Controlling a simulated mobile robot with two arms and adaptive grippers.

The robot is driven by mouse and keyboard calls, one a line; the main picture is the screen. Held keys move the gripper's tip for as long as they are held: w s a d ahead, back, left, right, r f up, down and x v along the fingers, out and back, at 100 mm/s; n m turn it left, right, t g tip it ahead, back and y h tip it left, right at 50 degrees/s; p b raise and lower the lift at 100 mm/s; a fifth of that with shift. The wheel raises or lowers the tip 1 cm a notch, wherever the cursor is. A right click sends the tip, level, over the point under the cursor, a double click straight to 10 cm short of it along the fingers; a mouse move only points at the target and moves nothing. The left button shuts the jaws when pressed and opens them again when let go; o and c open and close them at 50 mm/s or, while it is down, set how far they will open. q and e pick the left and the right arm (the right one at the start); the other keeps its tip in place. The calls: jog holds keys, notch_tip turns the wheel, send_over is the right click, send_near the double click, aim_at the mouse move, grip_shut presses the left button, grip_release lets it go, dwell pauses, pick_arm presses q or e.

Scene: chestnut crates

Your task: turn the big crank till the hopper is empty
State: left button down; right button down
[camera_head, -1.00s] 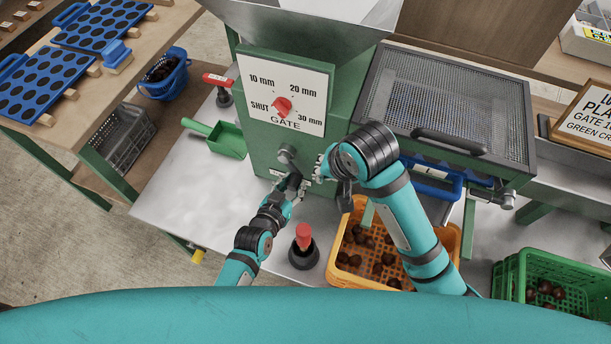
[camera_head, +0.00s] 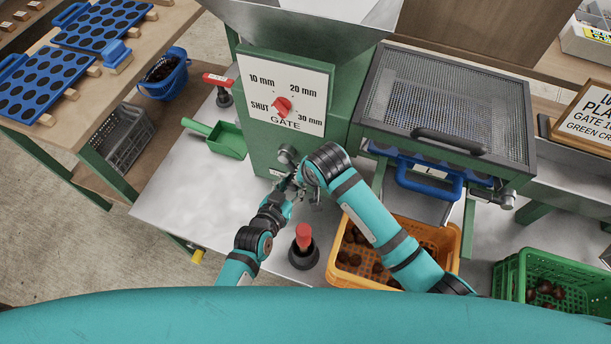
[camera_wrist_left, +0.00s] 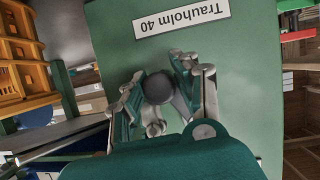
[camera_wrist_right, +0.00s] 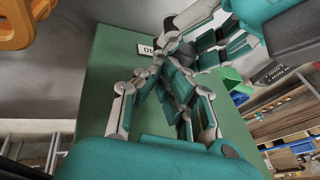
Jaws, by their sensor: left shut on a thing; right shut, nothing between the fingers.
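The green machine (camera_head: 262,140) carries a metal hopper (camera_head: 310,28), cut off by the top of the head view; its contents are not visible. The crank's grey hub (camera_head: 287,154) shows on the machine's front below the gate plate; most of the crank is hidden behind my grippers. My left gripper (camera_head: 290,186) is shut on the crank's handle, whose dark round end (camera_wrist_left: 158,88) shows between the fingers in the left wrist view. My right gripper (camera_wrist_right: 158,62) is shut and empty, close beside the left one in front of the machine.
The gate plate's red knob (camera_head: 282,106) is above the crank. An orange crate (camera_head: 440,243) with chestnuts stands below right, a green crate (camera_head: 510,275) farther right. A red-topped black post (camera_head: 303,240) stands near my left arm. A green scoop (camera_head: 226,139) lies left.

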pick_arm(q)
jog(key=shift+w+d+r, duration=0.15)
jog(key=shift+d+r, duration=0.05)
jog(key=shift+r, duration=0.15)
jog(key=shift+d, duration=0.1)
pick_arm(e)
jog(key=shift+a+f+y, duration=0.4)
jog(key=shift+f, duration=0.1)
pick_arm(q)
jog(key=c, duration=1)
grip_release()
pick_arm(e)
jog(key=shift+f, duration=0.1)
